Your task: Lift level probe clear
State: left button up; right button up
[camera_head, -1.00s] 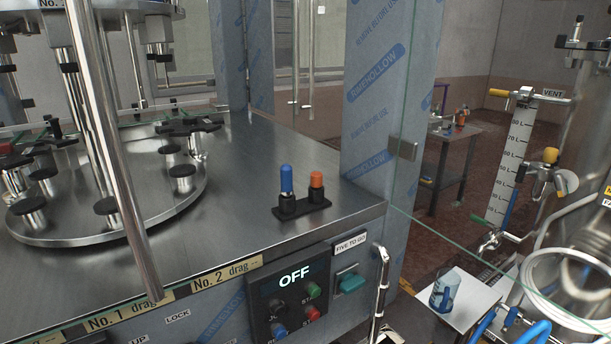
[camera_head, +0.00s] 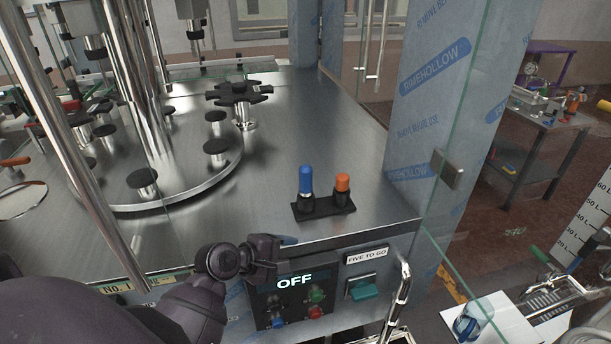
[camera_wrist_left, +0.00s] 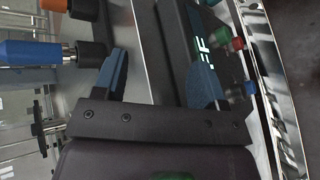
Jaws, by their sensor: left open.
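A blue-capped probe (camera_head: 306,181) and a shorter orange-capped one (camera_head: 342,185) stand upright in a black holder (camera_head: 325,208) near the front edge of the steel deck. I cannot tell from labels which is the level probe. My left gripper (camera_head: 283,254) is at the deck's front edge, below and left of the holder, in front of the OFF panel. In the left wrist view my gripper (camera_wrist_left: 160,82) is open with blue-lined fingers, nothing between them. The blue probe (camera_wrist_left: 32,52) and orange cap (camera_wrist_left: 54,5) lie left of the fingers there. My right gripper is not in view.
A control panel (camera_head: 295,297) reading OFF and a metal handle (camera_head: 400,300) are on the machine's front. A clear glass panel edge (camera_head: 455,130) stands right of the holder. A round steel turntable (camera_head: 200,183) with black-topped posts is to the left. Bare deck lies behind the holder.

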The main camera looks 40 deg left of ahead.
aim_at(310, 180)
pick_arm(q)
jog(key=w+a+r+n, duration=0.1)
jog(key=n, duration=0.1)
jog(key=w+r+n+t, duration=0.1)
jog(key=w+a+r+n+t, duration=0.1)
jog(key=w+n, duration=0.1)
jog(key=shift+a+n+h, duration=0.3)
jog(key=shift+a, duration=0.05)
jog(key=w+a+r+n+t, duration=0.1)
jog(key=n, duration=0.2)
jog(key=w+a+r+n+t, duration=0.1)
jog(key=a+n, duration=0.1)
jog(key=n, duration=0.1)
jog(key=w+a+r+n+t, duration=0.1)
jog(key=a+n, duration=0.1)
jog(key=shift+w+r+n+t+y, duration=0.3)
jog(key=shift+r+n+t+y, duration=0.05)
jog(key=shift+n+t+y, duration=0.05)
jog(key=shift+w+a+r+n, duration=0.1)
jog(key=shift+w+a+n, duration=0.05)
jog(key=shift+w+n, duration=0.15)
jog(key=x, duration=0.5)
jog(key=shift+r+p, duration=0.1)
jog(key=shift+p, duration=0.3)
jog(key=shift+r+p+x, duration=0.2)
jog(key=shift+p+x, duration=0.05)
jog(key=shift+x, duration=1.1)
jog(key=shift+r+p+x, duration=0.15)
jog(key=shift+p+x, duration=0.05)
jog(key=shift+x, duration=1.2)
